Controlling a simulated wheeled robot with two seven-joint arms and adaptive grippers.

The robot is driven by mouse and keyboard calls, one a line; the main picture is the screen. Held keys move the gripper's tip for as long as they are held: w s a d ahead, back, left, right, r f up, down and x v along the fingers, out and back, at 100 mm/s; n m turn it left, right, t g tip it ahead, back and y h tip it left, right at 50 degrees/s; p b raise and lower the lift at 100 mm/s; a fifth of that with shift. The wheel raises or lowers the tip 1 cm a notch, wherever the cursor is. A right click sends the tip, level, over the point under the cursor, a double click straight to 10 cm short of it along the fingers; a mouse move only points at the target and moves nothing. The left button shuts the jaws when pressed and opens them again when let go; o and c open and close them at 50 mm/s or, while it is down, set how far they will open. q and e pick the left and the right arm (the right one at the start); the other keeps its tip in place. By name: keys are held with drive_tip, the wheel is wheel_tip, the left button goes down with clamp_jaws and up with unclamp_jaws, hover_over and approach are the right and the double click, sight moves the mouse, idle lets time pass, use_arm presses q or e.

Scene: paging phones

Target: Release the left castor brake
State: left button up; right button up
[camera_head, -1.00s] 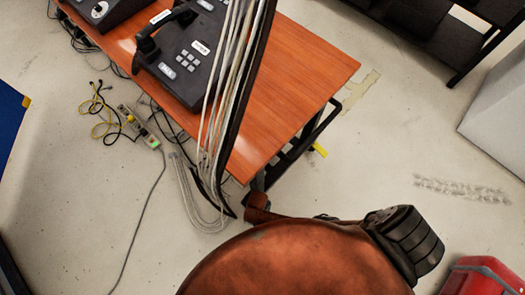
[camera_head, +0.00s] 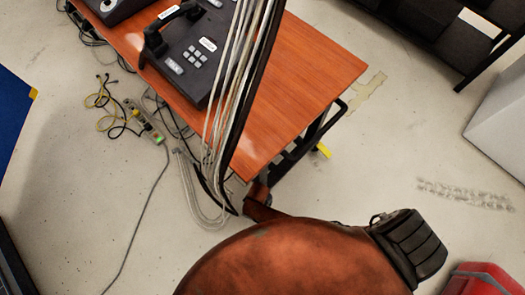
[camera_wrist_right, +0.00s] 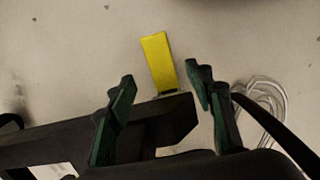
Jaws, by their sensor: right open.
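A yellow tab (camera_head: 323,151), which looks like the castor brake's pedal, sticks out low beside the dark leg frame of the wooden table (camera_head: 315,65). In the right wrist view the yellow tab (camera_wrist_right: 158,62) points away over the floor, its near end meeting a dark bar (camera_wrist_right: 165,122). My right gripper (camera_wrist_right: 160,82) is open, with its green-padded fingers on either side of the tab in the picture. I cannot tell how far above it they are, and I see no contact. The castor wheel is not clearly visible. My left gripper is out of view.
Black paging phones (camera_head: 190,60) stand on the table. Pale cables (camera_head: 215,130) hang in front of it and coil at the floor. A power strip (camera_head: 145,120) with loose wires lies at left. A red case (camera_head: 482,280) is at lower right. The floor right of the table is open.

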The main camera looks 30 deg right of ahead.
drive_tip(key=r, duration=0.4)
drive_tip(key=shift+w+a+r, duration=0.1)
drive_tip(key=shift+w+r, duration=0.15)
drive_tip(key=shift+r, duration=0.1)
